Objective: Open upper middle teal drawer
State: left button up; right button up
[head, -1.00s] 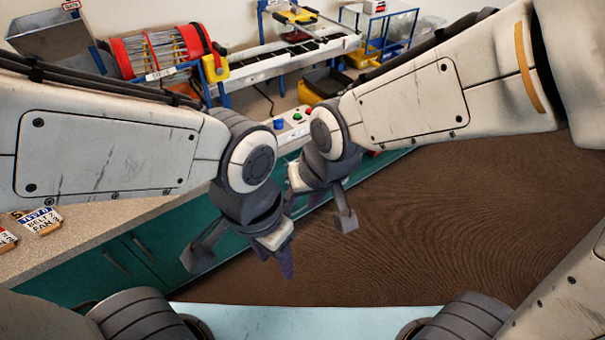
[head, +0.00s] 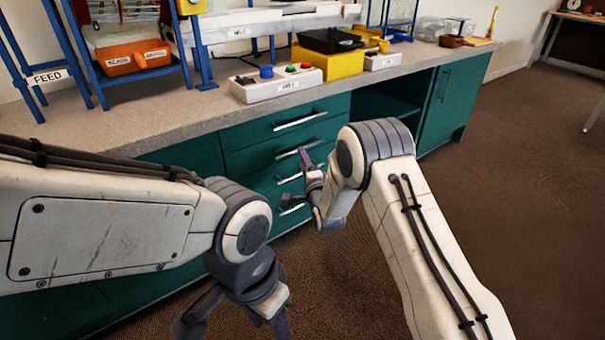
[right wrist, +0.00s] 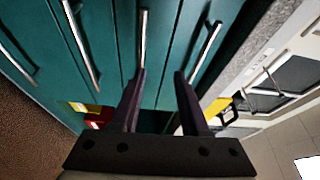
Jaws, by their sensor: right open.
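The upper middle teal drawer (head: 258,157) is shut, with a horizontal metal bar handle (head: 313,147). My right gripper (head: 297,176) is open and empty in front of the drawer stack. In the head view its upper finger overlaps the area near that handle. In the right wrist view the handle (right wrist: 142,35) runs towards the left fingertip of the gripper (right wrist: 159,74), not centred between the fingers. Whether they touch I cannot tell. My left gripper (head: 232,325) is open and empty at the lower front, away from the drawers.
The top drawer (head: 245,133) and the lower drawers' handles (head: 290,179) are close above and below. An open bay (head: 385,103) is to the right. The floor is clear.

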notch_tip(320, 180, down, 5)
jog(key=d+m+t+b, duration=0.2)
jog(key=shift+b+x, duration=2.4)
jog(key=shift+x, duration=3.05)
pick_arm(q)
notch_tip(320, 180, down, 9)
jog(key=shift+r, duration=0.2)
pick_arm(e)
jog(key=shift+d, duration=0.15)
grip_shut()
